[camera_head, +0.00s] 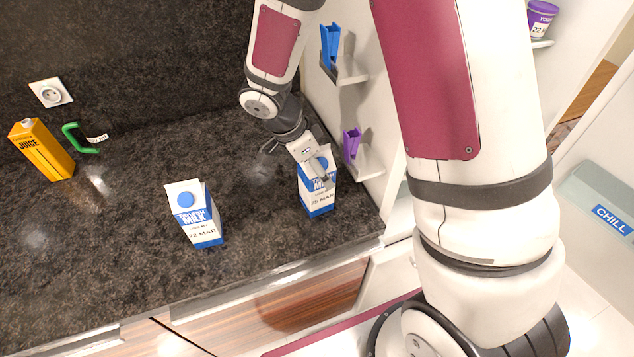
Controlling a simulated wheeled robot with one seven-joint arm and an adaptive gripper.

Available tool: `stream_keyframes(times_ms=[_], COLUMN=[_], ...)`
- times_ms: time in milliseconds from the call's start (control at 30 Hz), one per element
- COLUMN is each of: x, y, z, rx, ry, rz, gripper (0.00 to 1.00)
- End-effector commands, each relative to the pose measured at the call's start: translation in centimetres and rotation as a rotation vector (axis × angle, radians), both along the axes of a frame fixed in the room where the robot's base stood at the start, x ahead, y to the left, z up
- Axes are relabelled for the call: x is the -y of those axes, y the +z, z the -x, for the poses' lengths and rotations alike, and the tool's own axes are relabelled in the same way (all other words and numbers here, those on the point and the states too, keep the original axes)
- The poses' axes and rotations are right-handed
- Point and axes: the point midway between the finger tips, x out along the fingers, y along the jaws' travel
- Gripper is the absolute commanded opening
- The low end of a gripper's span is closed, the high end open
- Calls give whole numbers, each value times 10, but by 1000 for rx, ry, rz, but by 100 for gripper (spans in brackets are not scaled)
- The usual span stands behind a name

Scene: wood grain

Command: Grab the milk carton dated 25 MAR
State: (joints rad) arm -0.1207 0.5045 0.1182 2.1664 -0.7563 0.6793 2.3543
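A white and blue milk carton (318,199) labelled 25 MAR stands upright at the right end of the dark counter, near its front edge. A second milk carton (197,220) labelled 22 MAR stands to its left. My gripper (296,165) is at the top of the 25 MAR carton, on its far left side, and covers part of its top. One dark finger shows to the left, apart from the carton. The other finger is mostly hidden, so I cannot tell whether the gripper touches the carton or how far it is open.
An orange juice carton (42,150) and a green handled item (82,139) stand at the left. A white side panel with small shelves holding a blue item (331,46) and a purple item (351,143) rises close to the right of my gripper. The counter between the milk cartons is clear.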

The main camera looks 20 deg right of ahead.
Motion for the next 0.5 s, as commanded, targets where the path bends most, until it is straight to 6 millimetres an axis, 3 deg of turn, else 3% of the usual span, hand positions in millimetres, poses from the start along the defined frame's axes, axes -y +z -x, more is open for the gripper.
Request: stream_keyframes(times_ms=[100,133,400,467,500], x=[0,0,0,0,0], y=[0,0,0,0,1], z=[0,0,0,0,0], rx=[0,0,0,0,1], ry=[0,0,0,0,0], rz=[0,0,0,0,1], gripper=[80,75,14,1,0])
